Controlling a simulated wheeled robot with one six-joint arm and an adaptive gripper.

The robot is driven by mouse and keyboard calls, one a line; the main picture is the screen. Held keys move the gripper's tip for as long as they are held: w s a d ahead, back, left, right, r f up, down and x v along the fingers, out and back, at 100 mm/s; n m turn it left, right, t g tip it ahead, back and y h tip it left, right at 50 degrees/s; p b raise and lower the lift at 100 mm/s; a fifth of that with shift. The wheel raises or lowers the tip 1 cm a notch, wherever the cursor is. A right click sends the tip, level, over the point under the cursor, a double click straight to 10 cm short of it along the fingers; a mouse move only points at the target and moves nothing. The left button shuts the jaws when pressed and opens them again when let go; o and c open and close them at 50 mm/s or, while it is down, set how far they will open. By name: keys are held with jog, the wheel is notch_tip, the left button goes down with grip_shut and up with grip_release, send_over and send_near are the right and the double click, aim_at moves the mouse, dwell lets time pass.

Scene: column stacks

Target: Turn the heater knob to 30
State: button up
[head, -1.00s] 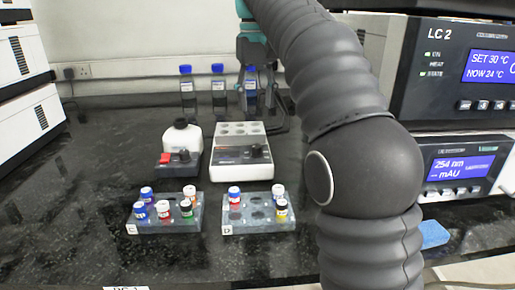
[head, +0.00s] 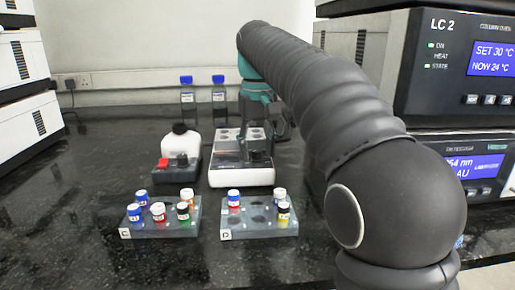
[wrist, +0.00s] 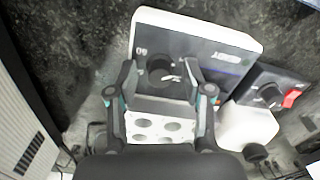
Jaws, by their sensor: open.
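The heater (head: 228,178) is a white block with a grey top of round wells, on the bench left of my arm. It also shows in the wrist view (wrist: 190,30), with a dark front panel. Its black knob (wrist: 161,68) sits on that panel, with a white mark near its lower right; the small scale print is too blurred to read surely. My gripper (wrist: 160,76) is open, and its two fingers appear either side of the knob in the wrist view. Contact cannot be told. In the head view my gripper (head: 257,148) covers the heater's right part and hides the knob.
Vial racks (head: 150,231) (head: 260,229) stand in front. Blue-capped bottles (head: 188,95) stand behind. The column oven (head: 440,60) is at right.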

grip_shut()
jog(key=shift+r+m+p, duration=0.1)
jog(key=shift+m+p, duration=0.2)
jog(key=shift+p, duration=0.1)
jog(key=shift+r+m+p, duration=0.15)
jog(key=shift+m+p, duration=0.75)
jog(key=shift+p, duration=0.15)
jog(key=m+p, duration=0.2)
jog(key=shift+m, duration=0.4)
jog(key=m+p, duration=0.1)
jog(key=m, duration=0.2)
jog(key=shift+a+f, duration=0.1)
jog(key=shift+f, duration=0.1)
jog(key=shift+m, duration=1.7)
